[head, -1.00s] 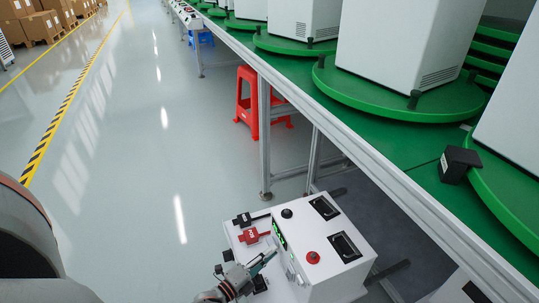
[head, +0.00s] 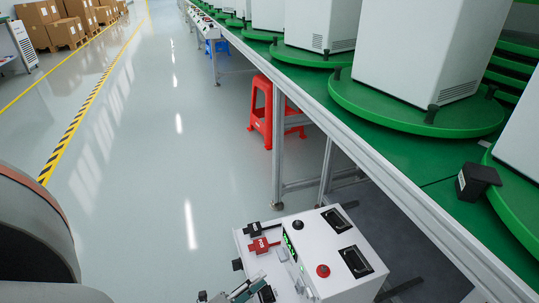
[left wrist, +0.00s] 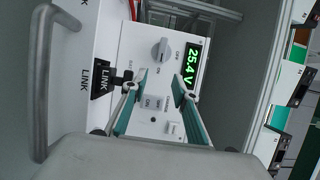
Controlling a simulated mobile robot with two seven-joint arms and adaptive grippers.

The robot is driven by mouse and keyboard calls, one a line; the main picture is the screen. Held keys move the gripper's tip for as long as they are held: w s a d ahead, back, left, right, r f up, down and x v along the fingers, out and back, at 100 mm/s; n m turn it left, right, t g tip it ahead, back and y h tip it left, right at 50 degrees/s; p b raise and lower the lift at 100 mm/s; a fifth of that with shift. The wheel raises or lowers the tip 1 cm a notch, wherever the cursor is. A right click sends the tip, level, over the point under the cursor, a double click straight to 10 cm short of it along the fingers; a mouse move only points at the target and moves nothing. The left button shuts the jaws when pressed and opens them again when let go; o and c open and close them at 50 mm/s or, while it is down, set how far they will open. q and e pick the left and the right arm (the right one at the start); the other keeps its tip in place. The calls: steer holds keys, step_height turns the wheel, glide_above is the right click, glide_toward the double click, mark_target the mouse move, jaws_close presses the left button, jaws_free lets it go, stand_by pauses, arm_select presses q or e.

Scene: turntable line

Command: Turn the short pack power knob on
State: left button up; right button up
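The grey power knob (left wrist: 161,50) is on the white panel (left wrist: 122,40) in the left wrist view, beside a green display (left wrist: 192,64) reading 25.4 V. Small OFF and ON labels are by the knob; I cannot tell which it points to. My left gripper (left wrist: 160,79) is open, its two teal-padded fingers apart and empty, with the knob a little beyond the tips. In the head view my left gripper (head: 240,292) is at the lower edge, by the near left side of the white control box (head: 322,278). My right gripper is not in view.
Red (head: 262,246) and black (head: 268,230) plugs sit on the box's left side; a red button (head: 323,270) is on top. A rocker switch (left wrist: 152,102) lies between my fingers in the wrist view. The conveyor frame (head: 400,190) runs along the right. A red stool (head: 265,110) stands behind.

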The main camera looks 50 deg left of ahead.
arm_select(q)
steer(key=shift+s, duration=1.35)
steer(key=shift+w, duration=0.1)
